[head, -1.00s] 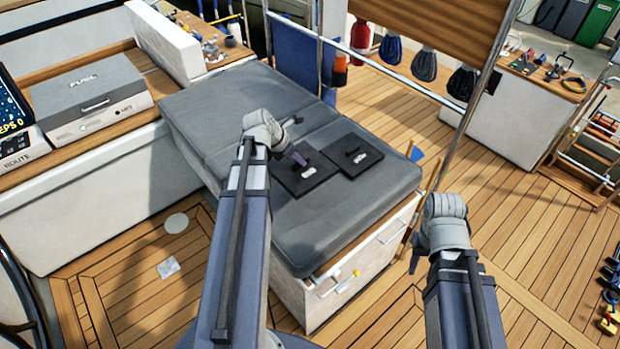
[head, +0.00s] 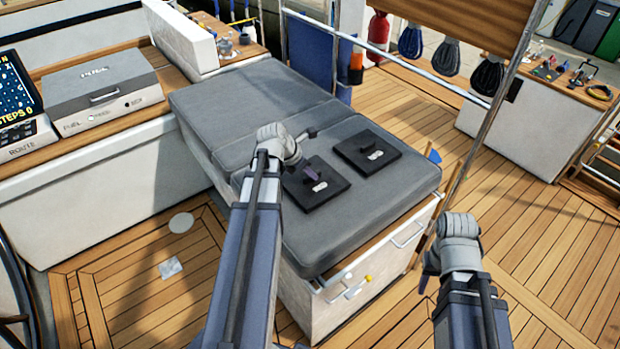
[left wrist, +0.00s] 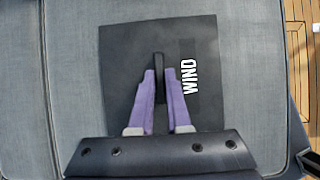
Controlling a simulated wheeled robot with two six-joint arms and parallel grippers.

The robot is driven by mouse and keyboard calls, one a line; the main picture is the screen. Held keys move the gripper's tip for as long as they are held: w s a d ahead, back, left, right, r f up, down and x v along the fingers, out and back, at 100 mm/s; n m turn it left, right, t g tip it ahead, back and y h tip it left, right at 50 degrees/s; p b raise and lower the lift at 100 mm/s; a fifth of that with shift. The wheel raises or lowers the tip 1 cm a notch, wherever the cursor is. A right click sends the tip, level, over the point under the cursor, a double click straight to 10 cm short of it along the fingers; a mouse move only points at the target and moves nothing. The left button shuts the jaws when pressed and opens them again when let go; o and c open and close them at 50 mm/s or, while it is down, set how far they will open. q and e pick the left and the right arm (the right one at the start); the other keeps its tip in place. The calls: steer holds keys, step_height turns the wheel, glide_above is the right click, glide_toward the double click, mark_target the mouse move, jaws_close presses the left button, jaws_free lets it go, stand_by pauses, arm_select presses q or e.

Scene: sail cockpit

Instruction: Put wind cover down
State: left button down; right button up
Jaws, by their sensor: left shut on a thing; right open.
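The wind cover (left wrist: 120,60) is a thin black square plate with a raised upright handle and a white label reading WIND. It appears to lie flat on the grey cushion in the left wrist view; I cannot tell if there is a small gap under it. My left gripper (left wrist: 160,85) has its purple fingers shut on the handle. In the head view the same cover (head: 318,201) sits on the near part of the cushion, under my left gripper (head: 307,173). My right gripper (head: 428,275) is open and empty beyond the cushion's right side, its fingertips mostly hidden.
A second black square plate with a handle (head: 382,165) lies just to the right on the cushion (head: 240,105). Bare cushion surrounds both plates. A metal pole (head: 490,115) stands right of the cushioned bench. A grey box (head: 100,90) sits on the left counter.

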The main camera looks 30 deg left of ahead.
arm_select(q)
steer(key=shift+r, duration=0.1)
steer(key=c, duration=1.3)
jaws_free()
steer(key=shift+f, duration=0.2)
steer(key=shift+c, duration=0.2)
steer(key=o, duration=0.5)
steer(key=shift+c, duration=0.2)
steer(key=shift+r, duration=0.1)
steer(key=shift+r, duration=0.2)
steer(key=p+v, duration=1)
steer(key=v, duration=0.2)
steer(key=shift+p, duration=0.3)
